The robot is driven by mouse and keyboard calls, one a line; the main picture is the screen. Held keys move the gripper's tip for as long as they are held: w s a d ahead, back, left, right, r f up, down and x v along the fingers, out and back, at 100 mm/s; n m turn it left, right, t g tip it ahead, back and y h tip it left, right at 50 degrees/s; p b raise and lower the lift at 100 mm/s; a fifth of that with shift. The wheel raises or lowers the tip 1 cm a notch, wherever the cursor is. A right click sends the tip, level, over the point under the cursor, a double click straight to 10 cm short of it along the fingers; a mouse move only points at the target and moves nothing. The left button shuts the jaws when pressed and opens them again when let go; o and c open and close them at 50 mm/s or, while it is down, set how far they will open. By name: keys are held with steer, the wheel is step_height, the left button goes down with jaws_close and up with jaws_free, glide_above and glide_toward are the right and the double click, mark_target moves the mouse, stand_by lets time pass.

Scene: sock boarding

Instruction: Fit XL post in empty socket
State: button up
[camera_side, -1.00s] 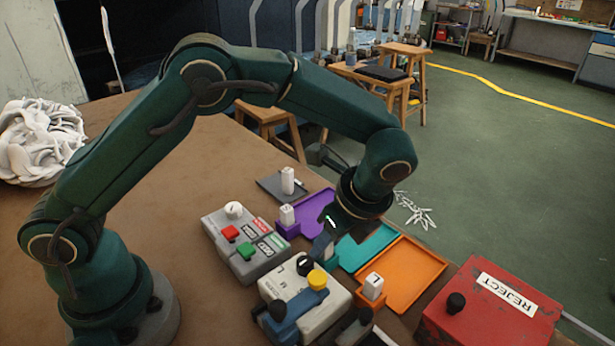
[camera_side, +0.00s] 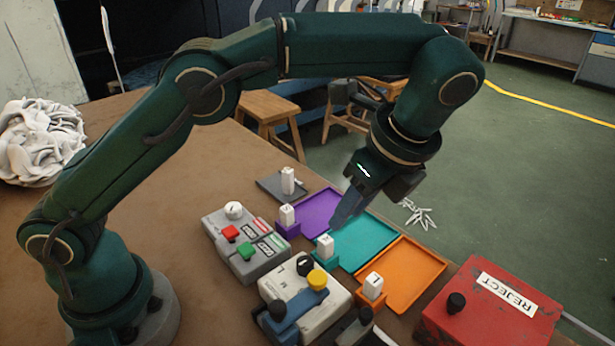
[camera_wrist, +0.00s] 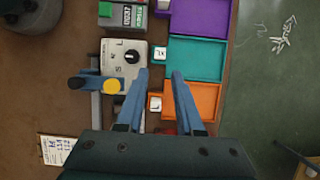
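The XL post (camera_side: 325,247) is a small white block standing upright in the holder at the corner of the teal tray (camera_side: 372,237). It also shows in the wrist view (camera_wrist: 160,53), where its lettering seems to read XL. My gripper (camera_side: 343,215) is above the teal tray, clear of the post. In the wrist view its two blue fingers (camera_wrist: 159,75) are apart with nothing between them. The L post (camera_side: 373,285) stands at the orange tray (camera_side: 415,270). Another white post (camera_side: 287,214) stands at the purple tray (camera_side: 318,210).
A dark grey tray (camera_side: 268,187) with a white post (camera_side: 288,181) lies behind. A grey button box (camera_side: 247,243), a white dial box (camera_side: 300,295) with a blue lever, and a red REJECT box (camera_side: 490,310) surround the trays. White socks (camera_side: 40,140) are piled at left.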

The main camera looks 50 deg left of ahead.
steer(key=s+a+r+n+t+h, duration=0.25)
steer(key=s+a+r+n, duration=0.25)
steer(key=a+r+n, duration=0.25)
steer(key=s+a+f+n+t+h, duration=0.2)
steer(key=s+a+f+n+t, duration=0.1)
steer(key=s+n, duration=0.6)
steer(key=shift+f+n, duration=0.75)
steer(key=shift+f, duration=0.1)
